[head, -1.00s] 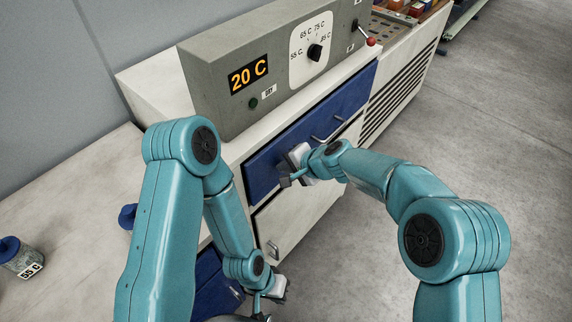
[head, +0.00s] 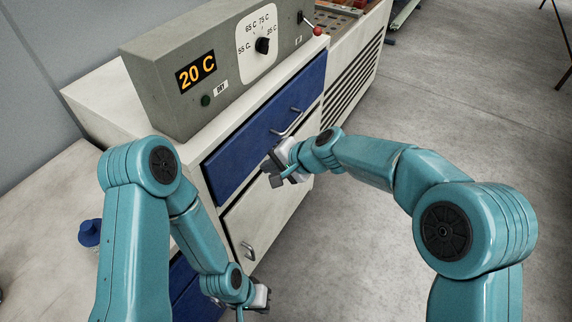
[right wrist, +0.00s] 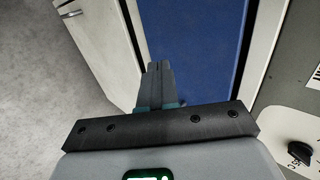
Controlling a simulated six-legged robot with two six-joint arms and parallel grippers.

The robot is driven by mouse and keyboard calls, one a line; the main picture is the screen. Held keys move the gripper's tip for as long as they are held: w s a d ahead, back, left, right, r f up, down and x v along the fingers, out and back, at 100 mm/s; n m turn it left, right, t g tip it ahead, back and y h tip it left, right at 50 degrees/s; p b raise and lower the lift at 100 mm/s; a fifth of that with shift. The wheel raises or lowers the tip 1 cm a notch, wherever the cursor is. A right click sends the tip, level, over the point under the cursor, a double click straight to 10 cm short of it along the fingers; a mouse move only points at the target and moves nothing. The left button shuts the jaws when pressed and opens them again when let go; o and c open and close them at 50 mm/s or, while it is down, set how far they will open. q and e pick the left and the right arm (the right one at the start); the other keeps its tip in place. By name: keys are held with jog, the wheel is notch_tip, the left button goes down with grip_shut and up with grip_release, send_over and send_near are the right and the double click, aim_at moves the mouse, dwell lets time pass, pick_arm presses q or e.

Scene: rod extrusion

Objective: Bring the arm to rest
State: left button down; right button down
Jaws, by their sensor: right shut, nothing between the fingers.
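My right gripper (head: 275,170) is in front of the machine cabinet, near the lower edge of the blue drawer (head: 232,160). In the right wrist view its fingers (right wrist: 156,75) are together with nothing between them, and the blue drawer front (right wrist: 205,50) is beyond them. My right arm reaches in from the right, bent at the elbow. My left gripper (head: 258,300) hangs low by the cabinet's lower front. It is small and partly hidden by its own wrist, so its jaws cannot be made out.
The grey control box (head: 165,90) shows 20 C and has a dial (head: 262,45) and a red-knobbed lever (head: 317,31). A white lower door (head: 275,215) has a metal handle. A blue-capped item (head: 89,233) is on the left bench.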

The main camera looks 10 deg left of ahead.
jog(key=v, duration=0.5)
jog(key=shift+d+r, duration=0.15)
jog(key=shift+r, duration=0.05)
jog(key=s+d+f+m+g+h, duration=0.2)
jog(key=s+d+f+m, duration=0.15)
jog(key=d+f, duration=1.35)
jog(key=s+d+f+n+h, duration=0.1)
jog(key=s+d+f, duration=0.1)
jog(key=s+f, duration=0.2)
jog(key=s+d+f+n+h, duration=0.1)
jog(key=s+f, duration=0.3)
jog(key=s, duration=0.6)
jog(key=s+d+f+n+h, duration=0.1)
jog(key=s+d+f+n, duration=0.2)
jog(key=s, duration=0.4)
jog(key=shift+d+f+g, duration=0.3)
jog(key=shift+d+f, duration=0.2)
jog(key=shift+f, duration=0.05)
jog(key=shift+s, duration=0.1)
